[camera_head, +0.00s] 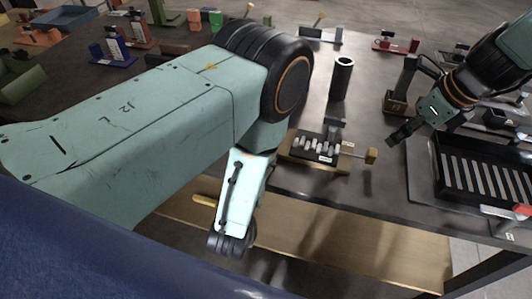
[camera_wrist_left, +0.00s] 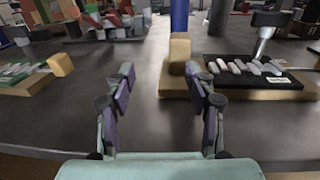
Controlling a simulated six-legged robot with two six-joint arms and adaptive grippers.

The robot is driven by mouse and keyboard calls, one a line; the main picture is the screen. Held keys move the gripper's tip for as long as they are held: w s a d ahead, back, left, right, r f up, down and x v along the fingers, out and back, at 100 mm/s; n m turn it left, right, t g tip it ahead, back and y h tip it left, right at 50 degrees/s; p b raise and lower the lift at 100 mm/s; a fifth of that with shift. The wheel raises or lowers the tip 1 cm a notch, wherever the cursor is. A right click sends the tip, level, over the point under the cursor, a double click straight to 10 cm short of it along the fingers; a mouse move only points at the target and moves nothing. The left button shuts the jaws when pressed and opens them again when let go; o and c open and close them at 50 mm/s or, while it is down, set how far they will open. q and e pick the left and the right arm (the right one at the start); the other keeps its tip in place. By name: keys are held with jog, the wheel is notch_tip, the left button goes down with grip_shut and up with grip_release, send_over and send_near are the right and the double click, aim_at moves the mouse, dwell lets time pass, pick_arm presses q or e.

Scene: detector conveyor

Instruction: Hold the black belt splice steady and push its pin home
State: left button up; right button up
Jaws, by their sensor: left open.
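The black belt splice (camera_head: 316,148) lies on a tan base near the table's front edge, with a row of pale grey knuckles and a white label. It also shows in the left wrist view (camera_wrist_left: 262,80), right of my left gripper. The pin's tan block head (camera_head: 371,155) sticks out at the splice's right end, with a short length of pin visible. My left gripper (camera_wrist_left: 160,74) is open and empty, apart from the splice; its fingers are not clear in the head view. My right gripper (camera_head: 402,132) hangs above and right of the pin head, apart from it; its finger opening is unclear.
A dark tube (camera_head: 341,78) stands behind the splice. A black slotted tray (camera_head: 482,170) lies at right. Another tan-based piece with green parts (camera_wrist_left: 28,78) lies left in the left wrist view. Bare table lies between it and the splice.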

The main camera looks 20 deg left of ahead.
pick_arm(q)
jog(key=shift+s+d+m+h, duration=0.15)
jog(key=shift+d+m+h, duration=0.15)
jog(key=shift+d+h, duration=0.6)
jog(key=shift+w+d, duration=0.2)
jog(key=shift+w, duration=3.7)
grip_shut()
